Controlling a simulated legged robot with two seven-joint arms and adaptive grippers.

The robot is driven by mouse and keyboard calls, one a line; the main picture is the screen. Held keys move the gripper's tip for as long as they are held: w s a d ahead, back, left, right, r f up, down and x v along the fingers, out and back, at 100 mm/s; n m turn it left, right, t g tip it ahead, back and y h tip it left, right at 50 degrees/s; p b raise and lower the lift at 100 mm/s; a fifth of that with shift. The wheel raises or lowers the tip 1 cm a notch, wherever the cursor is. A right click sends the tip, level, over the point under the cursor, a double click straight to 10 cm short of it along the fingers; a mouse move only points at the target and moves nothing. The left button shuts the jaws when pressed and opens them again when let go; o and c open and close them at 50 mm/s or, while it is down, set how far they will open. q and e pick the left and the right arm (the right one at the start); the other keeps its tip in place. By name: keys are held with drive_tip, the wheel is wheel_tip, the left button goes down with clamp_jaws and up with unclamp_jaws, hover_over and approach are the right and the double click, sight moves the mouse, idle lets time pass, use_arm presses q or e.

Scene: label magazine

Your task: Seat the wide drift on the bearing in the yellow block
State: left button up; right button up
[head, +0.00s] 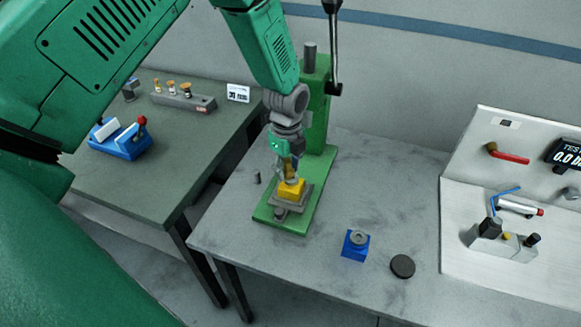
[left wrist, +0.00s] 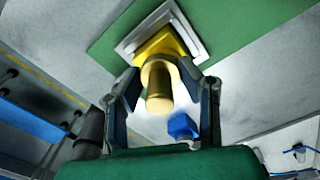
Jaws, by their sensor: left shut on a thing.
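The yellow block (head: 291,190) sits on the grey plate of the green press; it also shows in the left wrist view (left wrist: 166,45). My left gripper (head: 289,168) is directly above it, pointing down. In the left wrist view the gripper (left wrist: 165,95) is shut on a brass drift (left wrist: 158,90), whose wider far end is in front of the yellow block. The bearing in the yellow block is hidden behind the drift. I cannot tell whether the drift touches it. My right gripper is in neither view.
The green press (head: 316,100) with its dark lever (head: 333,50) stands close behind the gripper. A blue block (head: 355,245) with a grey ring and a dark disc (head: 402,266) lie to the right. A small dark peg (head: 257,178) stands left. A grey rack (head: 184,100) is on the left table.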

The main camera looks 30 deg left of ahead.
sight(289, 160)
use_arm(q)
drive_tip(key=shift+f, duration=0.25)
drive_tip(key=o, duration=1.3)
drive_tip(key=shift+d, duration=0.15)
drive_tip(key=shift+c, duration=0.2)
drive_tip(key=shift+d+r, duration=0.2)
drive_tip(key=shift+d, duration=0.3)
drive_tip(key=shift+r, duration=0.15)
drive_tip(key=r, duration=0.7)
drive_tip(key=shift+w+a, duration=0.15)
drive_tip(key=shift+a, duration=0.25)
drive_tip(key=shift+d+r, duration=0.15)
drive_tip(key=shift+r, duration=2.1)
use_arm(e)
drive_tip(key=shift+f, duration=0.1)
